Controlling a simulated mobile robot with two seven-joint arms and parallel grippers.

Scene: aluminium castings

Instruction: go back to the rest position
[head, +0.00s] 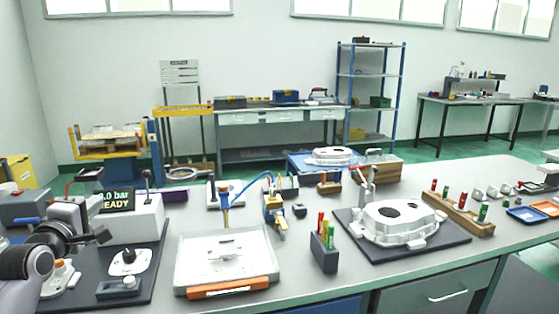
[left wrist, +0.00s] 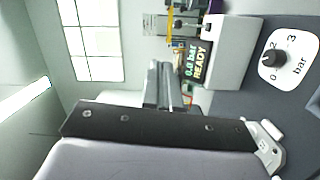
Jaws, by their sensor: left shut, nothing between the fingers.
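My left gripper (head: 100,235) is at the left of the head view, above the dark mat in front of the white unit. Its fingers are shut with nothing between them. In the left wrist view the closed fingers (left wrist: 165,88) point toward the display (left wrist: 198,62), which reads 0.0 bar READY. The pressure dial (left wrist: 272,58) lies to the right in that view. My right gripper is in neither view.
Near the left arm are the white unit (head: 148,217) and dial block (head: 128,262). The white tray (head: 225,250) with an orange handle lies to the right. Further right are a dark marker holder (head: 322,258) and a casting (head: 400,222) on a black mat.

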